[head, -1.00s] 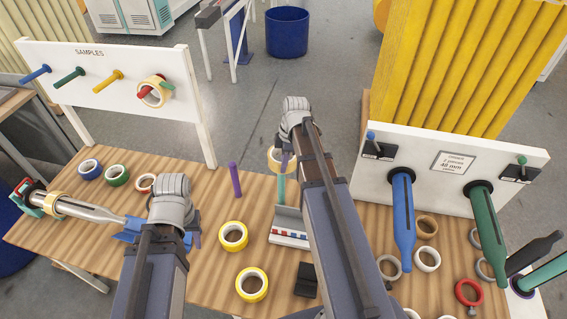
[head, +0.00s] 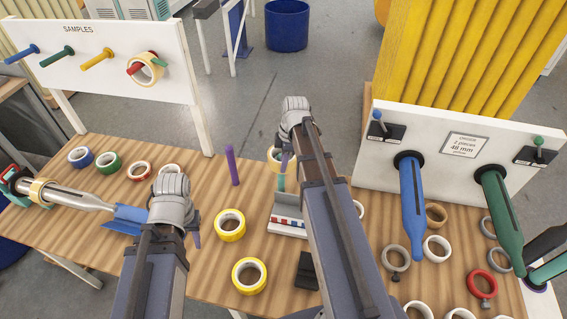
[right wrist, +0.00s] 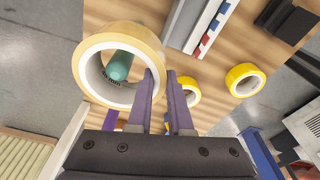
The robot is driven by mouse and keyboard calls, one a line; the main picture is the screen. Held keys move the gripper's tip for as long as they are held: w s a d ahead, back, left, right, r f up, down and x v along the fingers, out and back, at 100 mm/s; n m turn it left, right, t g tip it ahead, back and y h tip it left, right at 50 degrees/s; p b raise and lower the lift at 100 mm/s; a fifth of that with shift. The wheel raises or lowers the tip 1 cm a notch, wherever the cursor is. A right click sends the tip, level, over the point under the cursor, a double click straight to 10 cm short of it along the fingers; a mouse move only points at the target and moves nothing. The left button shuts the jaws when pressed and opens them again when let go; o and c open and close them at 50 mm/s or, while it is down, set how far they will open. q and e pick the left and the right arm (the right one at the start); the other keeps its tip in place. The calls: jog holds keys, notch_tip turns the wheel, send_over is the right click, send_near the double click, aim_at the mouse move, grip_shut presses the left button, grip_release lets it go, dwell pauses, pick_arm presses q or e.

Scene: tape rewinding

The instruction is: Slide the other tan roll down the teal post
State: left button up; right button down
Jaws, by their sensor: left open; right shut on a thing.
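A tan roll (head: 273,160) with a white core is held in my right gripper (head: 283,168). In the right wrist view, the fingers (right wrist: 165,90) are shut on the near right wall of the roll (right wrist: 89,60). My left gripper (head: 192,238) is open and empty above the table, left of two yellow rolls.
A purple post (head: 232,165) stands bare left of the teal post. A white tray (head: 288,215) is close in front. Yellow rolls (head: 231,225) lie between my arms. Blue (head: 410,205) and green (head: 500,218) spindles project at right.

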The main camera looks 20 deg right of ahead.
jog(key=shift+f+b, duration=2.6)
jog(key=shift+f, duration=0.35)
jog(key=c, duration=0.8)
grip_release()
jog(key=shift+o, duration=0.2)
jog(key=r+p, duration=0.5)
jog(key=d+r+p, duration=0.1)
jog(key=r+p, duration=0.1)
jog(key=shift+s+r+p, duration=0.15)
jog(key=shift+r+p, duration=0.25)
